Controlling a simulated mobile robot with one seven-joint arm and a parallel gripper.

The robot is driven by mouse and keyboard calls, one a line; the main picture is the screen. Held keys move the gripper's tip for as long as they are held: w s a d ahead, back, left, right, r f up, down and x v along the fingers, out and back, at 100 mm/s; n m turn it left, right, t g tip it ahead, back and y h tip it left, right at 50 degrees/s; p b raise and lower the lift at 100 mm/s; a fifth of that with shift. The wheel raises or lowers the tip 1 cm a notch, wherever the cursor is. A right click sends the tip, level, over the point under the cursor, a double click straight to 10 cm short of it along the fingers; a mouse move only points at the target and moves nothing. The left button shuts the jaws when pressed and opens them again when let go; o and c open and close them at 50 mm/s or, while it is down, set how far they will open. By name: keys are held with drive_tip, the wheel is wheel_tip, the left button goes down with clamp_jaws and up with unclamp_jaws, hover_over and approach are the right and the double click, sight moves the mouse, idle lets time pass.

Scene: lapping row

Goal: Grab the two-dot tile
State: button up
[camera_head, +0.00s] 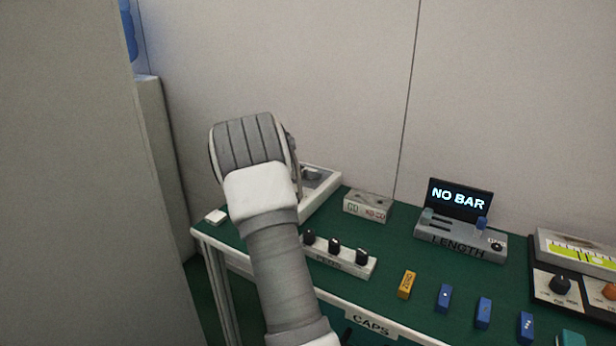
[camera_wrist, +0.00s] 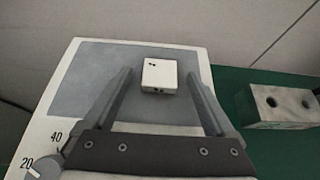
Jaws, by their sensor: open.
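A small white tile (camera_wrist: 159,73) with two small dark dots on its top lies on the grey plate of a white-bordered device (camera_wrist: 190,124) in the wrist view. My gripper (camera_wrist: 159,77) is open, with one finger on each side of the tile and a gap on both sides. I cannot tell how far the fingertips are above the plate. In the head view the white device (camera_head: 322,200) shows only partly behind my arm; the tile and my fingers are hidden there.
A GO/NO-GO block (camera_head: 367,207) stands right of the device. A white rail with black knobs (camera_head: 340,257), an orange block (camera_head: 406,285) and several blue blocks lie nearer. A length gauge (camera_head: 460,238) reads NO BAR. The wall is close behind.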

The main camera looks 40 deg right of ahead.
clamp_jaws()
idle(0.5)
drive_tip(key=shift+r, duration=0.15)
